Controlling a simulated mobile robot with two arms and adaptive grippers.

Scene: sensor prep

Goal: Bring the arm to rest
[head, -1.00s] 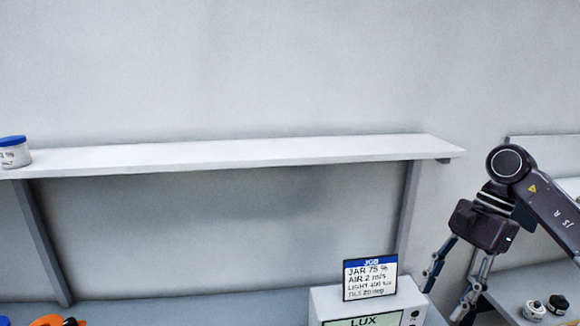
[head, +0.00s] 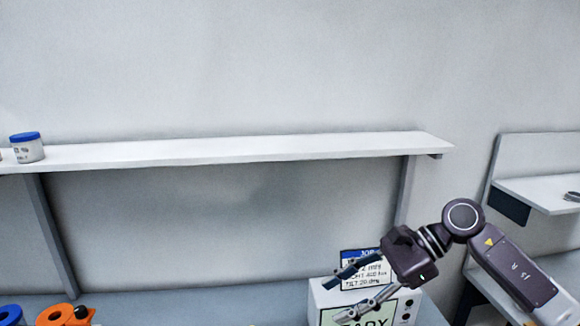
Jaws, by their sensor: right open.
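My right gripper (head: 358,290) is at the lower right in the head view. It is open with nothing between its fingers, and its fingers point left and slightly down. It hangs in front of the white box with a display (head: 410,300) and partly covers the job card (head: 352,255) on top of that box. My right arm comes in from the lower right corner. My left gripper is not in view.
A white shelf (head: 240,152) runs along the wall, with a blue-lidded jar (head: 28,148) at its left end. An orange object (head: 62,316) and a blue one (head: 10,313) sit at the lower left. A side shelf (head: 540,192) stands at the right. The middle bench is clear.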

